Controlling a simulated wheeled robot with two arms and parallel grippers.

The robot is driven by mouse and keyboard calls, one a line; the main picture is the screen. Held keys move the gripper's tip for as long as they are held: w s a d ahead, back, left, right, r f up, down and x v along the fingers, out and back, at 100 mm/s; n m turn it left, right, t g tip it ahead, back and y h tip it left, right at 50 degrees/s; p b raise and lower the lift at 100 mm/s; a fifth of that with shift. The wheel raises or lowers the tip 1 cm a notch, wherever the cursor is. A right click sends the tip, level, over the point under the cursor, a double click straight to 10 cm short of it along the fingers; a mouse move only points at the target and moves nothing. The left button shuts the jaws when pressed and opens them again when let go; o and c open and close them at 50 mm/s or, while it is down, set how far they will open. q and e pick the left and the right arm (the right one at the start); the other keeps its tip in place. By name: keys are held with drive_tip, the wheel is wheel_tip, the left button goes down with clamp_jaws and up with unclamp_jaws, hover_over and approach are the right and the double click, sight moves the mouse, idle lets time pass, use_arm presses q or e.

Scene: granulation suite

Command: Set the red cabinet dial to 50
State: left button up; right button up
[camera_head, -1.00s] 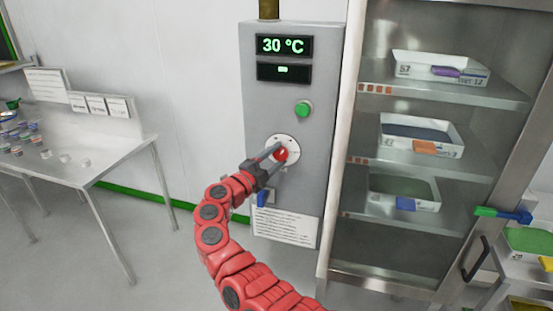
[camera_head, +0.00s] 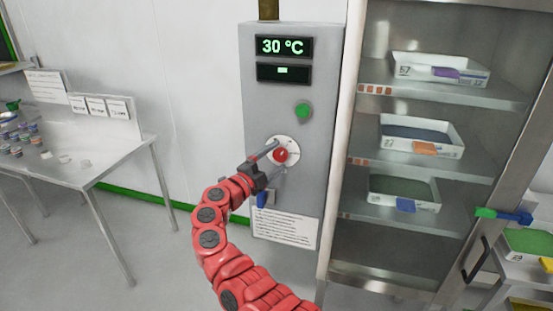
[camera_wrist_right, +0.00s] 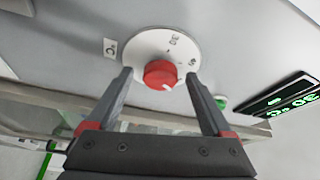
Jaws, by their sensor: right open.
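The red dial (camera_head: 281,155) sits on a round white scale plate on the front of the grey cabinet (camera_head: 259,115). The upper display (camera_head: 284,46) reads 30 °C. In the right wrist view the red dial (camera_wrist_right: 161,74) has a white pointer mark at its lower right edge, and the plate's markings are partly legible. My right gripper (camera_head: 274,161) is open in front of the dial. In the wrist view its two fingers (camera_wrist_right: 158,82) stand apart on either side of the knob, with gaps between. My left gripper is not in view.
A green button (camera_head: 303,109) is above the dial, and a blue part (camera_head: 262,199) and a printed notice (camera_head: 285,226) are below it. A glass-fronted cabinet with trays on shelves (camera_head: 443,92) stands at the right. A metal table (camera_head: 100,165) with small cups stands at the left.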

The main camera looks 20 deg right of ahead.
drive_tip(key=b+v, duration=0.2)
drive_tip(key=v, duration=1.4)
drive_tip(key=shift+s+a+b, duration=0.25)
drive_tip(key=shift+a+b, duration=0.05)
drive_tip(key=shift+b, duration=0.1)
